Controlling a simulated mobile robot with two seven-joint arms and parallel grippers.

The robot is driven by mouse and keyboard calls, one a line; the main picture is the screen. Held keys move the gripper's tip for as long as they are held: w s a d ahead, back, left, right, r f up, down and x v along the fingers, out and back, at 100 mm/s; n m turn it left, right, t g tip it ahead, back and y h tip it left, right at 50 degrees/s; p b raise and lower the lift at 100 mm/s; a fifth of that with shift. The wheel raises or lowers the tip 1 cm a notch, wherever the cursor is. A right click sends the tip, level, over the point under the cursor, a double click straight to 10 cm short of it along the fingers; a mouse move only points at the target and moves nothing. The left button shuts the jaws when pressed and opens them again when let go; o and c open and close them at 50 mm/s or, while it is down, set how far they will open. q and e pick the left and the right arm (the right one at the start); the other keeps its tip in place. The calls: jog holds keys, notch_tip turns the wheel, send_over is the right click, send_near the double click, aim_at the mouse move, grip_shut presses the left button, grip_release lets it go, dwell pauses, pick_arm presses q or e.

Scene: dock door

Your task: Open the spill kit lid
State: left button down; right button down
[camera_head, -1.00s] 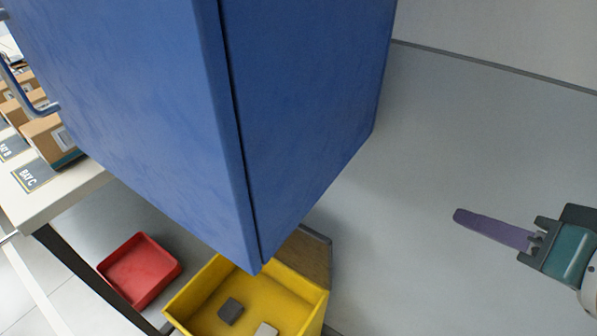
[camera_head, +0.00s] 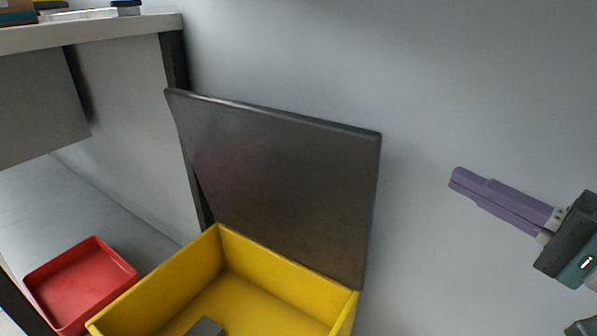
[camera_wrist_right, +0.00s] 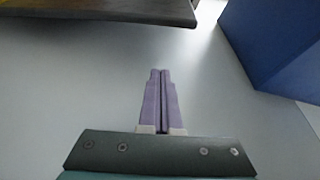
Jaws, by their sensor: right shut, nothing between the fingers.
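The spill kit is a yellow open-topped box (camera_head: 170,281) at the bottom of the head view. Its dark grey-brown lid (camera_head: 285,185) stands raised, nearly upright, along the box's back edge. A dark grey block (camera_head: 205,327) lies inside the box. My right gripper (camera_head: 455,176), with purple fingers, is to the right of the lid and apart from it. In the right wrist view its fingers (camera_wrist_right: 160,73) are together with nothing between them. The lid's edge (camera_wrist_right: 120,11) shows at the top left there. My left gripper is not in view.
A red tray (camera_head: 80,283) lies left of the yellow box. A table (camera_head: 95,34) stands at the upper left. A blue surface (camera_wrist_right: 275,42) is at the right of the wrist view. The space between lid and right gripper is clear.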

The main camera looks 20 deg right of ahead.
aim_at(400, 151)
jog(key=b+x, duration=0.2)
jog(key=x, duration=0.8)
jog(key=shift+b, duration=0.35)
jog(key=s+a, duration=0.2)
jog(key=a, duration=0.1)
jog(key=shift+s+a+f, duration=0.1)
jog(key=shift+s+f, duration=0.2)
jog(key=shift+f, duration=0.05)
jog(key=s+a+p, duration=0.2)
jog(key=a+p, duration=0.1)
jog(key=shift+s+f, duration=0.2)
jog(key=shift+s, duration=0.05)
jog(key=shift+a+f, duration=0.15)
jog(key=shift+f, duration=0.05)
